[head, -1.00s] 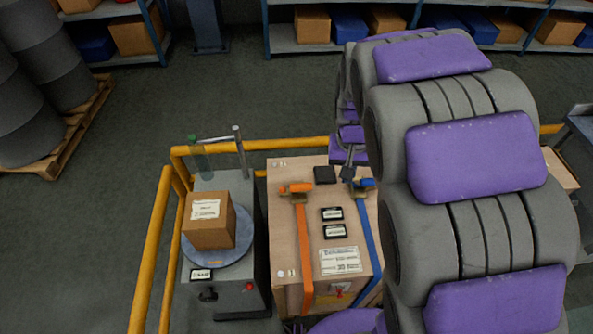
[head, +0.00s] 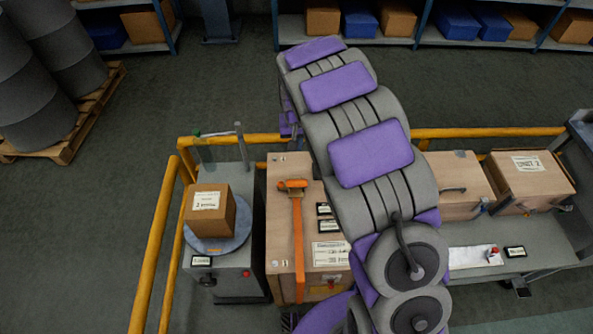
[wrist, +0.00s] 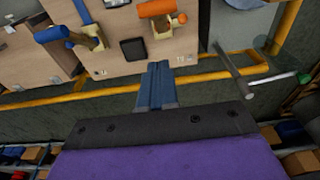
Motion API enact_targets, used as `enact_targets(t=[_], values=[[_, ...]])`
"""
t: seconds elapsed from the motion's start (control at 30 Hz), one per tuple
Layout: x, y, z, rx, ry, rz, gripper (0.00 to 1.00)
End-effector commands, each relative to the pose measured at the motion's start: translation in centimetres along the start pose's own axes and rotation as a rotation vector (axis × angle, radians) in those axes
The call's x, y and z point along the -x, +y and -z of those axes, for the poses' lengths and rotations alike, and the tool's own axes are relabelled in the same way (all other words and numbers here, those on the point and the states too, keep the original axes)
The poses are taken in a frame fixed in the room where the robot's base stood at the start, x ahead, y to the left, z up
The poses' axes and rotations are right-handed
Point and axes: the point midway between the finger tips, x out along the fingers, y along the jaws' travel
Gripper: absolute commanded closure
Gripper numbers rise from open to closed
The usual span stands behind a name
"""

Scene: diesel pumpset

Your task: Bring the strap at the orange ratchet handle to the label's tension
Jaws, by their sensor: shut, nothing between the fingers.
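The orange ratchet handle (head: 293,184) sits at the top of the orange strap (head: 298,245), which runs down the front of a wooden crate (head: 279,225). In the wrist view the orange handle (wrist: 157,8) is at the top, and a blue ratchet handle (wrist: 52,34) is left of it. A white label (head: 330,253) is on the crate, partly hidden by my arm; its text is too small to read. My gripper (wrist: 158,70) is shut and empty, apart from the orange handle, in front of the yellow rail. In the head view my arm hides the blue strap.
A scale with a cardboard box (head: 209,212) stands left of the crate. A yellow rail (head: 150,250) runs around the left and back. Two more wooden crates (head: 530,180) and a grey bench stand at the right. A post with a green-ended bar (wrist: 240,78) stands near my gripper.

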Motion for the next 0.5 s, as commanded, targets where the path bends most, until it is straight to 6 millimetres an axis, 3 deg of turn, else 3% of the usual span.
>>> enact_targets(t=[0.27, 0.5], values=[[-0.2, 0.0, 0.0, 0.000, 0.000, -0.001, 1.00], [-3.0, 0.0, 0.0, 0.000, -0.002, -0.001, 1.00]])
